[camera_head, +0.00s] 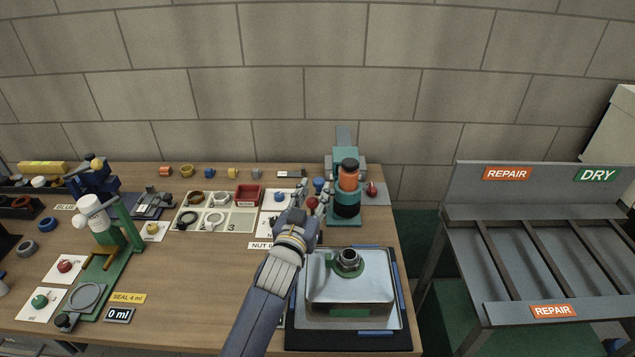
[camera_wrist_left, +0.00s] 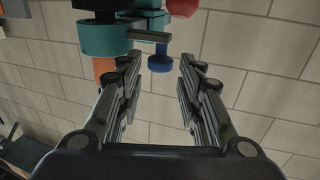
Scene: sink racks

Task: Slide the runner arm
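A teal device (camera_head: 344,213) stands at the back right of the bench and holds an orange and black cylinder (camera_head: 348,179). In the left wrist view its teal ring (camera_wrist_left: 105,38) has a short grey rod (camera_wrist_left: 150,37) pointing right, with a blue knob (camera_wrist_left: 160,63) near it. I cannot tell for sure which part is the runner arm. My left gripper (camera_head: 313,190) is open just left of the device. In the left wrist view its fingers (camera_wrist_left: 157,75) are spread, with the blue knob apart from both and beyond the tips. My right gripper is not in view.
A metal sink (camera_head: 325,295) lies upside down on a dark mat below the device, under my left forearm's right side. A green stand (camera_head: 110,265) is at the left. A red ball (camera_head: 371,188) sits right of the device. A grey rack (camera_head: 540,255) stands apart at right.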

